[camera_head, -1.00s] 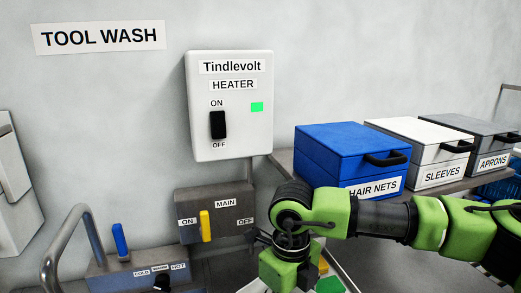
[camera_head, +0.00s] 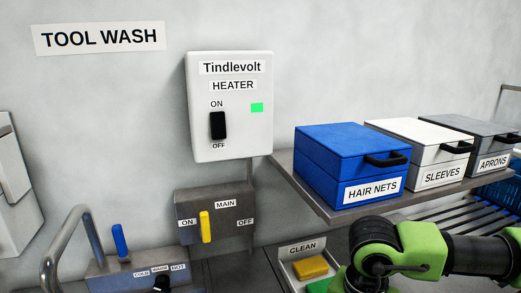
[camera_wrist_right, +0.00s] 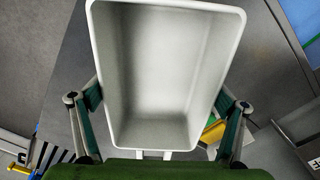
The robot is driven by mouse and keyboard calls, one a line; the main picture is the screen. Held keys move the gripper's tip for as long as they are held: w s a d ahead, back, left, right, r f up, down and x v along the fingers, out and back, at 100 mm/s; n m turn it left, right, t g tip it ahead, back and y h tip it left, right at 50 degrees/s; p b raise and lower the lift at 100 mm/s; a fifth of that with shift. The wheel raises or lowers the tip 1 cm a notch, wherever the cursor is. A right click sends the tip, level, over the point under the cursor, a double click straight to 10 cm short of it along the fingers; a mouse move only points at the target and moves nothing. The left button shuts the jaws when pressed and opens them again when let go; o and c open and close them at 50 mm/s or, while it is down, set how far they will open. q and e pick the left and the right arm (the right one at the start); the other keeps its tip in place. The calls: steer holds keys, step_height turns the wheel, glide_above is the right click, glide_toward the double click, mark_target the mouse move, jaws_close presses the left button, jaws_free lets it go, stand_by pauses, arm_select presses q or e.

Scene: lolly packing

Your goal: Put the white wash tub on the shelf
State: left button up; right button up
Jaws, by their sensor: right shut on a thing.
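The white wash tub (camera_wrist_right: 165,75) fills the middle of the right wrist view, empty, with its open top facing the camera. My right gripper (camera_wrist_right: 158,103) has one finger against each side of it and is shut on it. In the head view the tub and the gripper's fingers are out of sight; only my right arm shows at the lower right. A grey metal shelf (camera_head: 283,168) on the wall carries boxes. My left gripper is in neither view.
A blue HAIR NETS box (camera_head: 335,160), a white SLEEVES box (camera_head: 420,150) and a grey APRONS box (camera_head: 480,138) stand on the shelf. A CLEAN tray (camera_head: 291,270) with a yellow block (camera_head: 311,267) sits below. A curved tap (camera_head: 52,245) rises at the left.

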steer(key=n, duration=0.1)
steer(key=s+d+n, duration=0.1)
steer(key=n, duration=0.1)
steer(key=s+d+n, duration=0.1)
steer(key=n, duration=0.1)
steer(key=shift+s+f, duration=0.15)
steer(key=shift+f, duration=0.1)
steer(key=shift+s+d+f+n, duration=0.1)
steer(key=shift+s+d+n, duration=0.2)
steer(key=shift+n, duration=0.25)
steer(key=shift+s+d+n, duration=0.15)
steer(key=shift+s+n, duration=0.15)
steer(key=shift+n, duration=0.25)
steer(key=shift+s, duration=0.1)
